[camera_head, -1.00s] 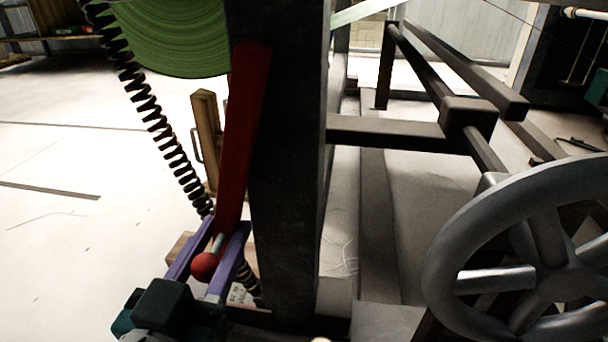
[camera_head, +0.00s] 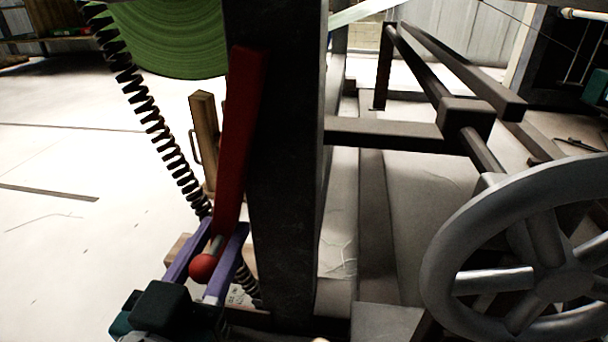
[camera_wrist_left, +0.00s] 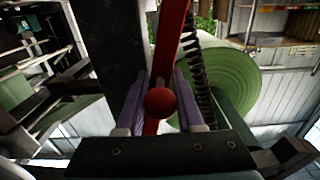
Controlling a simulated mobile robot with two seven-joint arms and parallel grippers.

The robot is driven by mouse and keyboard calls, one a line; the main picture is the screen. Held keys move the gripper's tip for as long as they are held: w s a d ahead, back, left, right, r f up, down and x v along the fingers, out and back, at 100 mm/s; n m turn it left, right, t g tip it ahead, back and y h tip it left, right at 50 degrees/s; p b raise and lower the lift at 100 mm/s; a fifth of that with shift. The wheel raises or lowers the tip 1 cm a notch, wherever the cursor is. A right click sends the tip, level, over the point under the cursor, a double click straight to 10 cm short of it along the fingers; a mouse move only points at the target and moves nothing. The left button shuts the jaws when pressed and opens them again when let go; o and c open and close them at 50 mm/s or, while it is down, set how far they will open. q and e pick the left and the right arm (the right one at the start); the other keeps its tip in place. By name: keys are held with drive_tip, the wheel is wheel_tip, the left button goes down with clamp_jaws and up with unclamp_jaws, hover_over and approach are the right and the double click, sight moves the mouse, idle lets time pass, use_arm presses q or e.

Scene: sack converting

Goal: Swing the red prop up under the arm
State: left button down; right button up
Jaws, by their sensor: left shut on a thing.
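The red prop (camera_head: 239,140) stands nearly upright, leaning slightly, along the left face of a dark post (camera_head: 287,180). A red ball knob (camera_head: 203,268) is at its lower end on a short pale pin. My left gripper (camera_head: 208,262) has its purple fingers shut around the prop's lower end by the knob. In the left wrist view the knob (camera_wrist_left: 160,102) sits between the two fingers (camera_wrist_left: 158,108), and the prop (camera_wrist_left: 170,40) runs up beyond it. I cannot make out the arm that the task names. My right gripper is not in view.
A wooden post (camera_head: 205,135) stands behind. A large grey handwheel (camera_head: 530,260) and dark frame bars (camera_head: 390,133) fill the right. Open pale floor lies at the left.

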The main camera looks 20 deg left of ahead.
use_arm(q)
drive_tip(key=shift+s+a, duration=0.1)
drive_tip(key=shift+a, duration=0.1)
drive_tip(key=s+a+n+p, duration=0.1)
drive_tip(key=a+n+p, duration=0.1)
drive_tip(key=a, duration=0.4)
drive_tip(key=shift+s+a+r+n+p, duration=0.3)
drive_tip(key=shift+n+p, duration=0.05)
drive_tip(key=shift+n, duration=0.45)
drive_tip(key=c, duration=1)
unclamp_jaws()
drive_tip(key=o, duration=0.4)
drive_tip(key=shift+s+a, duration=0.15)
drive_tip(key=shift+a, duration=0.05)
drive_tip(key=shift+d+r, duration=0.1)
drive_tip(key=shift+d, duration=0.05)
